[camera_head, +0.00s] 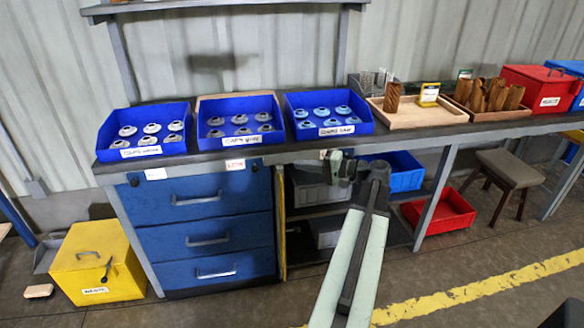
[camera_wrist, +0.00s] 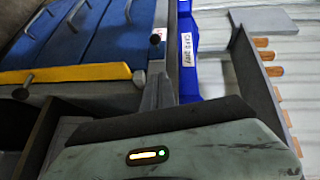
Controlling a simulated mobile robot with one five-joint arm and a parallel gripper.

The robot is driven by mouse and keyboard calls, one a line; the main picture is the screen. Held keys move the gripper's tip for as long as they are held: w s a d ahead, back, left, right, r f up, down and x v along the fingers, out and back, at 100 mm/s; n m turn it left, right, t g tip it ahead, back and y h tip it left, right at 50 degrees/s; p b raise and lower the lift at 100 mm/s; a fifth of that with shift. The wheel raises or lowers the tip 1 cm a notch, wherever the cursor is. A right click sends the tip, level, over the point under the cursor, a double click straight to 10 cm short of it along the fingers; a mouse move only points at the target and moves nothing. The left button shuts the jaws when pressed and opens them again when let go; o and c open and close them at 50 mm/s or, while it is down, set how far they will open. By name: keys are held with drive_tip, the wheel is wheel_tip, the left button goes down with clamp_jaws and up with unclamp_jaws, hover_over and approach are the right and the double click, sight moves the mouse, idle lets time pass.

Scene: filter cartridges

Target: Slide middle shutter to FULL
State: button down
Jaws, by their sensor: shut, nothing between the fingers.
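In the head view, three blue bins of caps stand on the bench: a left bin (camera_head: 183,112), a middle bin (camera_head: 205,99) and a right bin (camera_head: 366,112). Below the middle bin, a small red-and-white plate (camera_head: 234,165) sits on the bench's front edge. A white plate (camera_head: 155,174) sits below the left bin. I cannot tell which part is the shutter, and no FULL marking is legible. My gripper (camera_head: 327,155) is at the bench edge below the right bin, right of the red-and-white plate. In the wrist view its fingers (camera_wrist: 160,88) are shut and empty.
A blue drawer cabinet (camera_head: 205,240) with protruding handles stands under the bench. A wooden tray (camera_head: 418,114) lies right of the bins. A yellow box (camera_head: 95,265) stands on the floor at left. A red crate (camera_head: 440,215) sits under the bench at right.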

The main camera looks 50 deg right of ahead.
drive_tip(key=b, duration=0.1)
approach(255, 167)
drive_tip(key=w+d, duration=0.2)
drive_tip(key=w+d+f, duration=0.1)
drive_tip(key=d, duration=0.1)
drive_tip(key=shift+w, duration=0.35)
drive_tip(key=shift+w+a+f+b, duration=0.2)
drive_tip(key=shift+w+a, duration=0.4)
drive_tip(key=shift+a, duration=0.3)
drive_tip(key=shift+w+a+f+b, duration=0.15)
drive_tip(key=shift+w+a, duration=0.4)
drive_tip(key=shift+a, duration=0.4)
